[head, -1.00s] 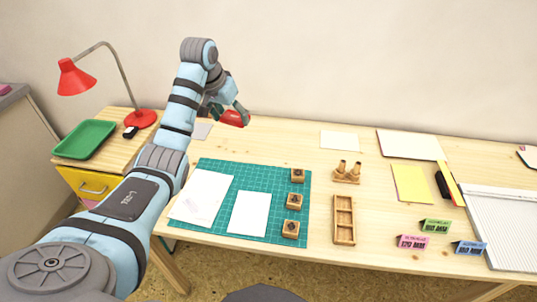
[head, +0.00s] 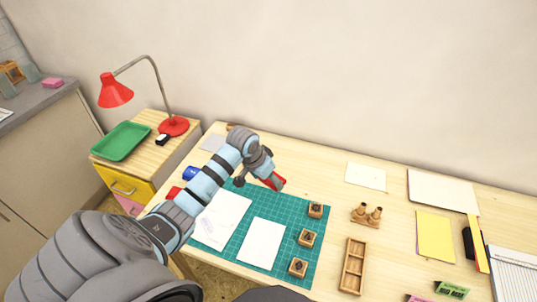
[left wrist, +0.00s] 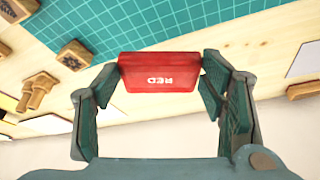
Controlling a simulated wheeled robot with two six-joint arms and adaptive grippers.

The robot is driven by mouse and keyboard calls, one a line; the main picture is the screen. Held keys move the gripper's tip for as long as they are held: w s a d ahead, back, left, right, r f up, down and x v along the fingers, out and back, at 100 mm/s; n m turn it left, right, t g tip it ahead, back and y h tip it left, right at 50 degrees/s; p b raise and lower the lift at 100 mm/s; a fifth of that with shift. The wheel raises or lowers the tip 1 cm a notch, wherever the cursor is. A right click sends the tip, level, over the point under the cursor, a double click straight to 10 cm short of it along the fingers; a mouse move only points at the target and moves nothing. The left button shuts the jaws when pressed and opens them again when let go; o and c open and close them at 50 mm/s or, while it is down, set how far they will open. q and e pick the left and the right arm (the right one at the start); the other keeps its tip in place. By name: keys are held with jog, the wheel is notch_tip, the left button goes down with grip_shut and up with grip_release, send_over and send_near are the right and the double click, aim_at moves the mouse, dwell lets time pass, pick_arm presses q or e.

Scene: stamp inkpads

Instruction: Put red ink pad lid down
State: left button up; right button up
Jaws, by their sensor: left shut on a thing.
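My left gripper (head: 266,182) is shut on the red ink pad lid (head: 273,181) and holds it over the upper edge of the green cutting mat. In the left wrist view the lid (left wrist: 158,78) sits between the two fingertips, with "RED" in white letters on its face. A red item (head: 174,193), probably the red ink pad, shows partly behind my left arm at the mat's left. My right gripper is not in view.
The green mat (head: 312,232) carries white sheets (head: 260,242) and wooden stamps (head: 306,237). A blue item (head: 191,172) is by the arm. A wooden stamp holder (head: 353,266) lies to the right. Bare table is behind the mat.

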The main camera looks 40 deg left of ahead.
aim_at(270, 199)
pick_arm(q)
jog(key=f, duration=0.2)
jog(key=f+b, duration=0.1)
jog(key=f, duration=0.2)
jog(key=f+b, duration=0.1)
jog(key=f, duration=0.2)
jog(key=shift+s+f, duration=0.25)
jog(key=shift+s, duration=0.1)
jog(key=shift+w+f, duration=0.15)
jog(key=shift+f, duration=0.05)
jog(key=shift+f, duration=0.1)
jog(key=o, duration=0.8)
jog(key=shift+o, duration=0.2)
jog(key=p+v, duration=0.4)
jog(key=v, duration=0.8)
